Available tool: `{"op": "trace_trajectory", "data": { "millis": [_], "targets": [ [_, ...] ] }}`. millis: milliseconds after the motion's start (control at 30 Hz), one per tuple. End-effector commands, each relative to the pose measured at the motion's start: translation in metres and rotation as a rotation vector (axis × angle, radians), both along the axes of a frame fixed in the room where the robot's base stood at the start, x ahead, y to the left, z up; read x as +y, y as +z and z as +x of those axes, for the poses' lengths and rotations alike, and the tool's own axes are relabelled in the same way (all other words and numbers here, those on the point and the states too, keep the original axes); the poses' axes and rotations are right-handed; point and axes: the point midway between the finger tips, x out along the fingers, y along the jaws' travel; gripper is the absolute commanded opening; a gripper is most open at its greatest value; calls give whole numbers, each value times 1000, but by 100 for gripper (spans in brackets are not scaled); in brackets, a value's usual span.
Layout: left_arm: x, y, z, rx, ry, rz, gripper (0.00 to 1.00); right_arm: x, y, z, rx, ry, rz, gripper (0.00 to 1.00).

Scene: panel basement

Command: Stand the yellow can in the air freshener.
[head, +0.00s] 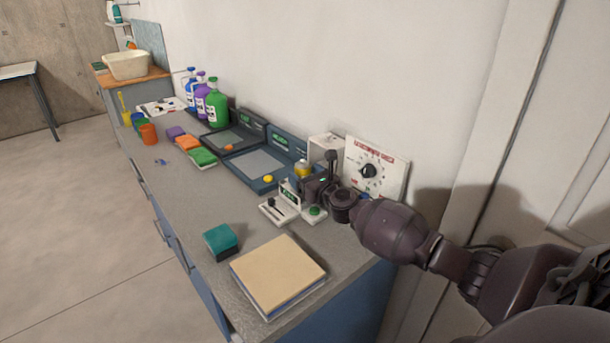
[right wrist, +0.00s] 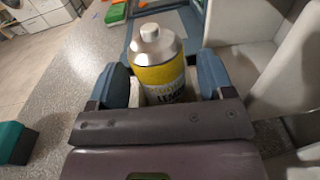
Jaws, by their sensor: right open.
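The yellow can (head: 303,168), with a silver top and white cap, stands upright near the wall on the counter. In the right wrist view the can (right wrist: 160,72) is between my right gripper's two blue-grey fingers. My right gripper (head: 307,184) is open around it; I cannot tell whether either finger touches it. A white box-like housing (head: 325,147), apparently the air freshener, stands behind the can by the wall. White shells (right wrist: 244,38) show just right of the can in the right wrist view. My left gripper is not in view.
A dial panel (head: 376,170) leans on the wall beside my right arm. Small white devices (head: 279,208), a teal-topped block (head: 221,241) and a tan board (head: 278,274) lie in front. Blue-framed scales (head: 262,164) and bottles (head: 216,107) stand farther left. The counter's front strip (head: 190,215) is clear.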

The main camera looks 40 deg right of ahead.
Motion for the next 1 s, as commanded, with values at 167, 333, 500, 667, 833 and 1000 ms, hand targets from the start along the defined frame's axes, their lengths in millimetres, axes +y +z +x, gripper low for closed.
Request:
{"op": "trace_trajectory", "data": {
  "millis": [167, 333, 500, 667, 833, 1000],
  "targets": [
    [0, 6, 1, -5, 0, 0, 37, 0, 2, -19, 0, 0, 0, 74],
    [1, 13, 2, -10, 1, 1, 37, 0, 2, -47, 0, -1, 2, 74],
    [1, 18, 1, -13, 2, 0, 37, 0, 1, -75, 0, -1, 1, 74],
    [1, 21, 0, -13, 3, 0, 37, 0, 0, -98, 1, -1, 0, 74],
    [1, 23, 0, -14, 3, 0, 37, 0, 0, -112, 0, -1, 0, 74],
    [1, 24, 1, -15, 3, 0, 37, 0, 0, -117, 0, 0, 0, 74]
  ]
}}
